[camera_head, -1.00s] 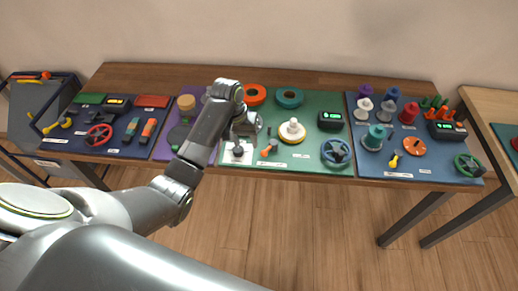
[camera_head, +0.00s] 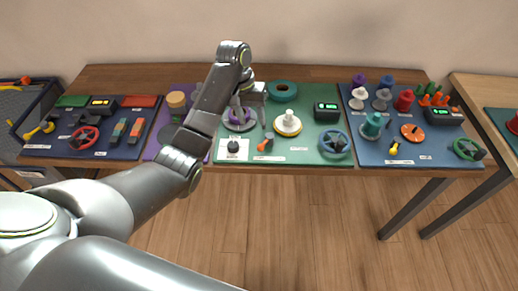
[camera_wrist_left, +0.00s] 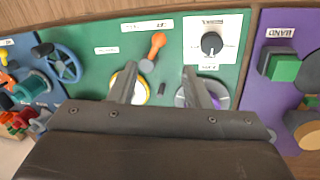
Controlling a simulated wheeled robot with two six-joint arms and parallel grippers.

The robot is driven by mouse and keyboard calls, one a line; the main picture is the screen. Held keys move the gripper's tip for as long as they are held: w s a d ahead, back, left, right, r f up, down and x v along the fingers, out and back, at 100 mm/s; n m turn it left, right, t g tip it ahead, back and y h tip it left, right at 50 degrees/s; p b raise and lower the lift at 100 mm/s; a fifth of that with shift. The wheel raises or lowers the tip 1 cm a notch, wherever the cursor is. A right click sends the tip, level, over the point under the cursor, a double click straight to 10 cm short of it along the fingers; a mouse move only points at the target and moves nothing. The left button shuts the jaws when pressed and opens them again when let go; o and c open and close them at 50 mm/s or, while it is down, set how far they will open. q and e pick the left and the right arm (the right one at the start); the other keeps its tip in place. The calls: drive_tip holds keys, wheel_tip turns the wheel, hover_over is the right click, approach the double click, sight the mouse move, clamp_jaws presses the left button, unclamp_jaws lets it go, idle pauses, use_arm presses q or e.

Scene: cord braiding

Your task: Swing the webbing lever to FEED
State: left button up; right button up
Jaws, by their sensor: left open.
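An orange lever (camera_head: 266,145) stands on the green board (camera_head: 313,152), and it also shows in the left wrist view (camera_wrist_left: 155,48). Labels on the board are too small to read, so I cannot tell if this is the webbing lever. My left gripper (camera_head: 249,110) is over the green board, behind the orange lever, near a purple spool (camera_head: 238,122). In the left wrist view its two fingers (camera_wrist_left: 158,84) are apart with nothing between them, with the lever beyond the tips. My right gripper is out of view.
A black knob on a white plate (camera_head: 234,147) is left of the lever. A blue board (camera_head: 440,157) with more pegs is farther right.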

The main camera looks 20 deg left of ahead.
sight(260, 145)
use_arm(q)
drive_tip(key=f, duration=0.4)
drive_tip(key=d+f+p, duration=0.1)
drive_tip(key=f, duration=0.2)
drive_tip(key=d+f, duration=0.1)
drive_tip(key=f, duration=0.3)
drive_tip(key=shift+w+d+f, duration=0.1)
drive_tip(key=shift+d+f, duration=0.1)
drive_tip(key=shift+f, duration=0.1)
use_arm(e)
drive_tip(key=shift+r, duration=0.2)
use_arm(q)
drive_tip(key=c, duration=0.9)
drive_tip(key=shift+r+p, duration=0.1)
drive_tip(key=shift+p, duration=0.2)
drive_tip(key=shift+c, duration=0.2)
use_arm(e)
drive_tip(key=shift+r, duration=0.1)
